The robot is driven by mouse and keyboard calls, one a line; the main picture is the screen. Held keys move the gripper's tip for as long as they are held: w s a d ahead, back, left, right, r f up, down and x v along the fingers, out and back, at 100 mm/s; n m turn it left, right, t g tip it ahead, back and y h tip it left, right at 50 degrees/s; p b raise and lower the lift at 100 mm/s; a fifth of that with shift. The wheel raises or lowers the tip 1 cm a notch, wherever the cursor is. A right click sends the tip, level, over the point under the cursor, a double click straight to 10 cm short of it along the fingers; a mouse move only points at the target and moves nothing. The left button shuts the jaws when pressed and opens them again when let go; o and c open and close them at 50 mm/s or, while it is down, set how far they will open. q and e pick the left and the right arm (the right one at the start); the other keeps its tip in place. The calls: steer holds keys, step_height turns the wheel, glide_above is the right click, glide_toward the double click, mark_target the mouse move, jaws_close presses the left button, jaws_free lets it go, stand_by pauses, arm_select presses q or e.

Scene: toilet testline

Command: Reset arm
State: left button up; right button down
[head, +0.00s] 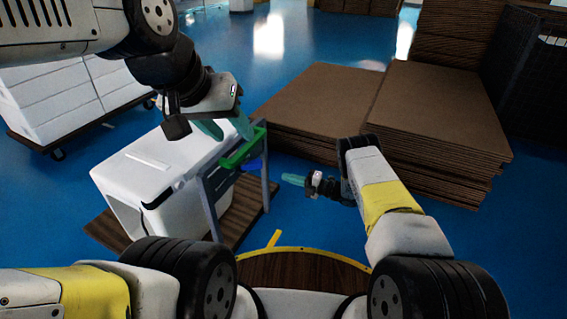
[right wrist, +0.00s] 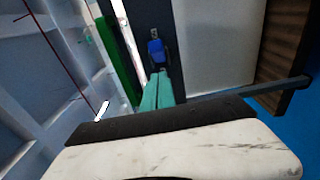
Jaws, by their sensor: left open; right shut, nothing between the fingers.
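My left gripper (head: 227,127) comes in from the upper left in the head view. Its teal fingers are spread apart and look empty, over the top of the white box-shaped toilet unit (head: 150,170) and near the green bar (head: 243,149) of its grey frame. My right gripper (head: 292,180) is to the right of the frame, its teal fingers pointing left, together and empty. In the right wrist view its closed fingers (right wrist: 157,92) show in front of a blue part (right wrist: 156,52) and beside the green bar (right wrist: 117,62). The blue part also shows below the green bar in the head view (head: 252,167).
Stacks of brown board (head: 440,120) stand behind and to the right of my right arm. The toilet unit rests on a brown wooden base (head: 240,212). Blue floor (head: 300,225) is open between the base and my right arm.

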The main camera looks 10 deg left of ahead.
steer(key=shift+d, duration=0.3)
